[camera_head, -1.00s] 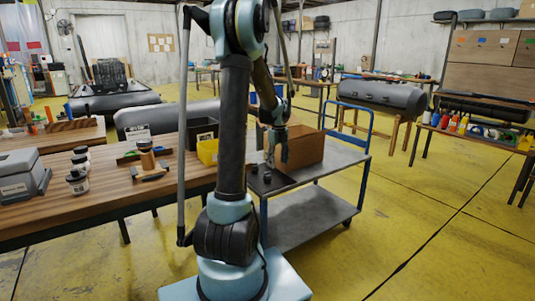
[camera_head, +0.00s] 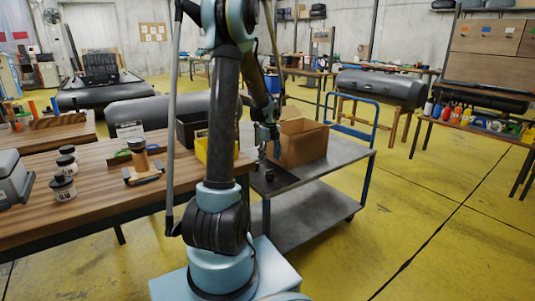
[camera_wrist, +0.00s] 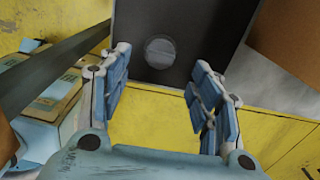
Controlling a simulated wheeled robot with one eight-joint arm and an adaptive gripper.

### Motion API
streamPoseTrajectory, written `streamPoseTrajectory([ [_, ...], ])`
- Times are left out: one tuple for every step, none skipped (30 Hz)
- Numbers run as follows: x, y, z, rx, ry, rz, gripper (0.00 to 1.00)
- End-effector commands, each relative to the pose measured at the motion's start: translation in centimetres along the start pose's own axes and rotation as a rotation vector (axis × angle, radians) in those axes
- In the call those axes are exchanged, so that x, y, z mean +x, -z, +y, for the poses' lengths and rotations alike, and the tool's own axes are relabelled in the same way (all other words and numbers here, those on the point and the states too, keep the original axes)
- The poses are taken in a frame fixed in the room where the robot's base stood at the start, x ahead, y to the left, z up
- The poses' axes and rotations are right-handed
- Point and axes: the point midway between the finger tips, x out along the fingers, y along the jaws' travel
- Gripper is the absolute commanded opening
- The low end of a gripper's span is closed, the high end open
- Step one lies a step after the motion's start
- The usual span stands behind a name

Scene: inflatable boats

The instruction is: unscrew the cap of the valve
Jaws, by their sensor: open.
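The valve's cap (camera_wrist: 160,53) is a dark grey disc with a raised bar across it. It sits on a dark flat surface (camera_wrist: 205,25) in the wrist view. My gripper (camera_wrist: 161,60) is open, with one blue finger on each side of the cap's line in the picture. I see no contact between fingers and cap. In the head view my gripper (camera_head: 267,150) points down over the near left end of the cart, close above small dark parts on a dark plate (camera_head: 285,184). The parts are too small there to tell apart.
A cardboard box (camera_head: 302,145) stands on the grey cart (camera_head: 340,150), just right of my gripper. A yellow bin (camera_head: 202,150) and a black bin (camera_head: 190,130) stand on the wooden bench (camera_head: 100,205) to the left. The yellow floor right of the cart is clear.

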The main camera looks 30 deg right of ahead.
Motion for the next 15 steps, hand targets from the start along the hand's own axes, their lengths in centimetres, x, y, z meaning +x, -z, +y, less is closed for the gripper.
streamPoseTrajectory([
  [0.7,0.1,-0.1,0.002,0.000,0.000,0.58],
  [1.1,0.1,-0.1,0.002,0.000,0.000,0.58],
  [1.5,0.1,-0.2,0.003,0.000,0.000,0.58],
  [1.9,0.1,-0.2,0.002,0.000,0.000,0.58],
  [2.3,0.1,-0.1,0.002,0.000,0.000,0.58],
  [2.7,0.1,-0.2,0.003,0.000,0.000,0.58],
  [3.1,0.1,-0.2,0.003,0.000,0.000,0.58],
  [3.4,0.1,-0.2,0.003,0.000,0.000,0.58],
  [3.9,0.1,-0.2,0.004,0.000,0.000,0.58],
  [4.2,0.1,-0.3,0.004,0.000,0.000,0.58],
  [4.5,0.2,-0.2,0.004,0.000,0.000,0.58],
  [4.9,0.2,-0.2,0.004,0.000,0.000,0.58],
  [5.1,0.2,-0.2,0.003,0.000,0.000,0.58],
  [5.4,0.1,-0.2,0.003,0.000,0.000,0.58],
  [5.6,0.1,-0.2,0.003,0.000,0.000,0.58],
])
